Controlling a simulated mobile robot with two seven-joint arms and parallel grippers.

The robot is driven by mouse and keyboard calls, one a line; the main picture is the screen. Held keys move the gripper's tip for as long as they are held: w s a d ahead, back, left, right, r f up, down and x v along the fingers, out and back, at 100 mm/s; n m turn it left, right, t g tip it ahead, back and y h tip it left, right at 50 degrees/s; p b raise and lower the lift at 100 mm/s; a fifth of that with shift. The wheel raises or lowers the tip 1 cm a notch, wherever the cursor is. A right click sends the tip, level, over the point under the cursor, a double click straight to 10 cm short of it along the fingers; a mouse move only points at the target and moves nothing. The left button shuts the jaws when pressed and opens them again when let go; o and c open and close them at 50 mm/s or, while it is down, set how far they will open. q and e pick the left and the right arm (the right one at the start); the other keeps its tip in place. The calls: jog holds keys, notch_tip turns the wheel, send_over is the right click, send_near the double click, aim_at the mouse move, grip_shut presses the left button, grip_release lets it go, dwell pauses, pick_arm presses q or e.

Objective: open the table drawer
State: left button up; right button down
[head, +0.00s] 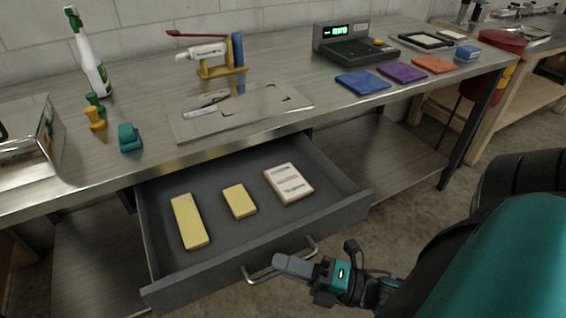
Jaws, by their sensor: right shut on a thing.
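The table drawer (155,222) is pulled well out from under the metal table (262,82). It is dark grey, with a long yellow block, a small yellow block and a white printed packet lying inside. Its curved metal handle (262,277) is on the front panel, at the lower middle of the head view. The fingers hide part of the bar. My left gripper is not in view.
A lower shelf (385,160) lies beneath. Floor is clear right of the drawer, beside my right arm.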

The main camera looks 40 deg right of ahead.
jog(key=c, duration=1.2)
grip_release()
jog(key=b+v, duration=0.1)
jog(key=v, duration=1.2)
jog(key=shift+s, duration=0.1)
